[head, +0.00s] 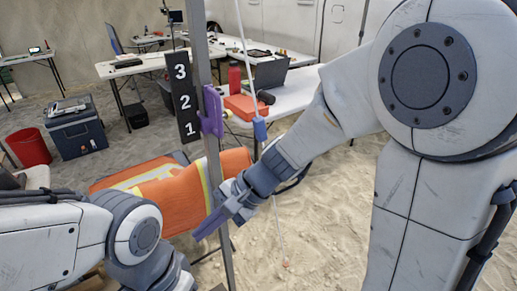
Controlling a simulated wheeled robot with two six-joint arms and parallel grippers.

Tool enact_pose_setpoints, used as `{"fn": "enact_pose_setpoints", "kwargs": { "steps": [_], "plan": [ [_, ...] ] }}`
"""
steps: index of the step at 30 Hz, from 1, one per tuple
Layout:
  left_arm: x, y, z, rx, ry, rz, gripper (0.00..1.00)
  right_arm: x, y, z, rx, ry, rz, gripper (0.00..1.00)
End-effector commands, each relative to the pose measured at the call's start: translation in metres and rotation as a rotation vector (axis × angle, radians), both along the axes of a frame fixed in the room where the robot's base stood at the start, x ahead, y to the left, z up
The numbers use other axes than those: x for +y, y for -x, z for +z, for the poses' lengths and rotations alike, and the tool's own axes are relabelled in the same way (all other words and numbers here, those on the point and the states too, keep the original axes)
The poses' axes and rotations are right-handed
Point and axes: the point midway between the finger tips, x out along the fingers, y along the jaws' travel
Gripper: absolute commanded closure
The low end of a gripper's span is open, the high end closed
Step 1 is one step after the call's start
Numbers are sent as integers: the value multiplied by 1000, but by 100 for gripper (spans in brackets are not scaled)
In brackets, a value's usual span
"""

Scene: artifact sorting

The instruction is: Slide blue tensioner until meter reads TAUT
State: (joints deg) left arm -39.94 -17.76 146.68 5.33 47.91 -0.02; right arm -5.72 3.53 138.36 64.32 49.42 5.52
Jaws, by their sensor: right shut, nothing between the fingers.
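A small blue piece (260,129), which looks like the blue tensioner, sits on a thin pale cord just below a red-orange block (246,107). A purple clamp-like part (211,112) is on the upright metal pole beside a black board (181,97) marked 3, 2, 1. My right gripper (207,223) is shut and empty, low by the pole, below and left of the blue piece and apart from it. Its purple-looking tips point down-left. My left arm shows at lower left, but its gripper is out of view. No meter reading TAUT can be made out.
An orange cover with pale stripes (160,184) lies behind the pole. A blue-grey cooler (75,127) and red bin (29,147) stand at left. White tables (295,92) with equipment are behind. Open sand lies at lower middle.

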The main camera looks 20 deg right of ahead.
Motion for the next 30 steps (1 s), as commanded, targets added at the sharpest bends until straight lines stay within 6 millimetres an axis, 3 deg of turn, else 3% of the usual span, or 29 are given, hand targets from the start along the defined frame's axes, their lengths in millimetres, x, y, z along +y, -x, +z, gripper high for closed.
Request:
{"fn": "enact_pose_setpoints", "kwargs": {
  "steps": [1,3,7,9,12,15,20,30],
  "plan": [
    [0,0,-14,0,0,0,28,-16,-37,-12,52,-88,-206,100],
    [0,0,-23,0,0,0,28,-45,-86,-16,100,-218,-472,100],
    [0,0,-36,0,0,0,28,-124,-159,-24,144,-440,-915,100],
    [0,0,-41,0,0,0,28,-170,-183,-30,152,-540,-1106,100],
    [0,0,-46,0,0,0,28,-225,-202,-36,147,-648,-1305,100],
    [0,0,-48,0,0,0,28,-259,-210,-41,138,-714,-1422,100],
    [0,0,-47,0,0,0,28,-274,-220,-43,134,-746,-1477,100],
    [0,0,-35,0,0,0,28,-254,-279,-65,137,-741,-1470,100]
  ]
}}
